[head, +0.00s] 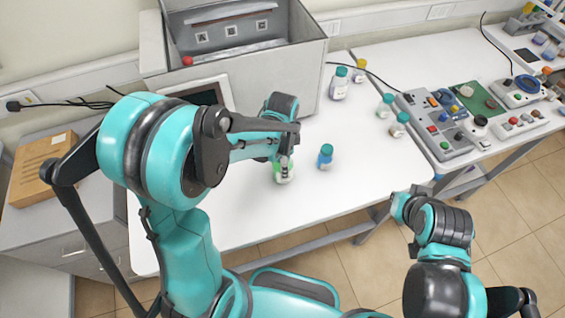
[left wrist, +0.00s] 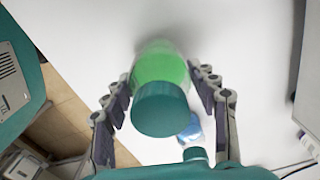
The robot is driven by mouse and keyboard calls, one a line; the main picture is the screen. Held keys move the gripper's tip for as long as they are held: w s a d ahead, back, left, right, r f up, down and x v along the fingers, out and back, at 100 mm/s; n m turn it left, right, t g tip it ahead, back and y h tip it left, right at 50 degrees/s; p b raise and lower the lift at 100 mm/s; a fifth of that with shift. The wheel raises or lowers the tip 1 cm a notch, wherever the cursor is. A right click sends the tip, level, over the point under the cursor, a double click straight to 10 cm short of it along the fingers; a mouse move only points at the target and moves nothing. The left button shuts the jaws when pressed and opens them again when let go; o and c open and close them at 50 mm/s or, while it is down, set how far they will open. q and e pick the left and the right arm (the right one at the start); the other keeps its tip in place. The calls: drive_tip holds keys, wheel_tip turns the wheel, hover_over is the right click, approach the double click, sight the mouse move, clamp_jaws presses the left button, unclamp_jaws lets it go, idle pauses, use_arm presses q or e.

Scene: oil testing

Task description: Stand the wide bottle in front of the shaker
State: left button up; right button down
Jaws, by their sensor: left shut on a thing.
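A bottle with green contents and a dark green cap (left wrist: 160,110) is between the fingers of my left gripper (left wrist: 163,95), which is shut on it. In the head view this bottle (head: 285,177) is upright near the front of the white table, partly hidden by my left gripper (head: 283,160). I cannot tell whether its base touches the table. The large grey open-topped machine, likely the shaker (head: 240,68), stands at the back of the table, behind the bottle. My right gripper (head: 401,207) is off the table's front edge at the right; its fingers are too small to read.
A larger white bottle (head: 339,83) and a yellow-capped one (head: 359,71) stand right of the machine. Green-capped bottles (head: 385,106) stand near the control panel (head: 433,123). The table's front left is clear.

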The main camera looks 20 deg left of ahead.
use_arm(q)
drive_tip(key=shift+s, duration=0.1)
drive_tip(key=o, duration=1.1)
drive_tip(key=shift+f, duration=0.1)
drive_tip(key=o, duration=0.4)
drive_tip(key=shift+o, duration=0.2)
